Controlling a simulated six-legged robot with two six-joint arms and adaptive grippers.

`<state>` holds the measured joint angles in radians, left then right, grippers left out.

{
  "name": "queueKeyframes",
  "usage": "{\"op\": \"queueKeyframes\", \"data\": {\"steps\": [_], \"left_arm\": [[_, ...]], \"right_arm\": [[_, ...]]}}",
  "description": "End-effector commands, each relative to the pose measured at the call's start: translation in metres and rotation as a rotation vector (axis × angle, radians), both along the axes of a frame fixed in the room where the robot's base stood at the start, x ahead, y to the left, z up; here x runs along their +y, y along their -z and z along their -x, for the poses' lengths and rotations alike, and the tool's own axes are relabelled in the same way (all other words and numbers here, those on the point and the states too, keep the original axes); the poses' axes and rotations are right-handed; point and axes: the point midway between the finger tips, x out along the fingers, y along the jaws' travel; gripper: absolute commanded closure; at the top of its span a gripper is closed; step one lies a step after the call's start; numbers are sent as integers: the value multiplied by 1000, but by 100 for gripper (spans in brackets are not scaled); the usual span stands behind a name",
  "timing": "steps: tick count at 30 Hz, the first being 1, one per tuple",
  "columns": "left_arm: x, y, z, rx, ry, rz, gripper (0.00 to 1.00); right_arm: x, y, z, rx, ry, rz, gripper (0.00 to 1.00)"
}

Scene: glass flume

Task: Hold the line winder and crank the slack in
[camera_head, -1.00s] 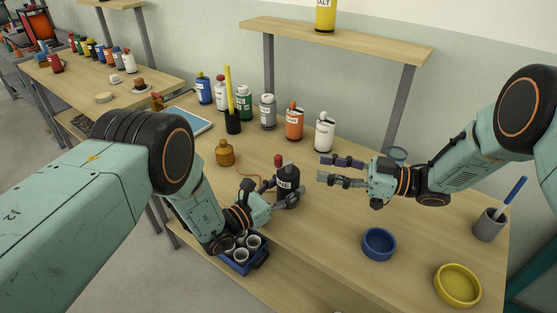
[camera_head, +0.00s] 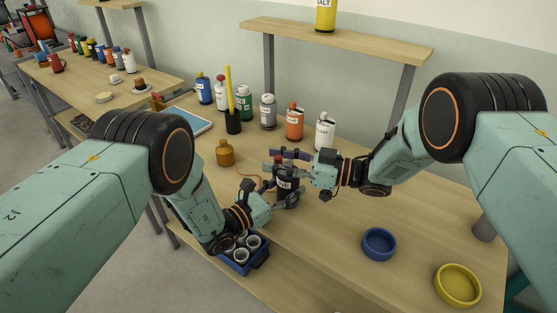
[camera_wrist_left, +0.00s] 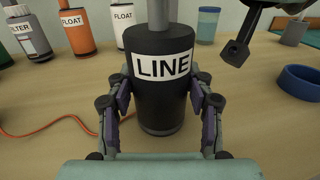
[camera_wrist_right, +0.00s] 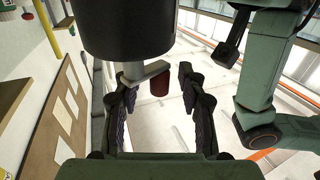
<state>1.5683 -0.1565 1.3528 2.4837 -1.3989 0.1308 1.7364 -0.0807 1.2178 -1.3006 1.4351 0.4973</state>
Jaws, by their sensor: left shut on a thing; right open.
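The line winder (camera_head: 284,187) is a black upright cylinder labelled LINE; it fills the middle of the left wrist view (camera_wrist_left: 161,100). My left gripper (camera_head: 285,200) is shut around its body, a finger on each side. My right gripper (camera_head: 273,161) is open at the winder's top. In the right wrist view the winder's dark body (camera_wrist_right: 125,25) shows with a grey shaft, a crank arm (camera_wrist_right: 146,74) and a red knob (camera_wrist_right: 159,85) between the open fingers, which are apart from the knob. In the head view the fingers largely hide the crank.
Several labelled bottles (camera_head: 294,123) stand behind. A blue tray of cups (camera_head: 256,262) is below my left wrist. A blue bowl (camera_head: 379,244) and yellow bowl (camera_head: 458,286) stand at the right.

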Motion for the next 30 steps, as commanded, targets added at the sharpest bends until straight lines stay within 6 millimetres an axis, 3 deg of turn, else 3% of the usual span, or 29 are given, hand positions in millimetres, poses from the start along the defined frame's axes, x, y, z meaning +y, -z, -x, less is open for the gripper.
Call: {"op": "queueKeyframes", "data": {"steps": [7,21,30], "left_arm": [[0,0,0,0,0,0,84],[0,0,0,0,0,0,84],[0,0,0,0,0,0,84]], "right_arm": [[0,0,0,0,0,0,60],[0,0,0,0,0,0,100],[0,0,0,0,2,0,100]]}}
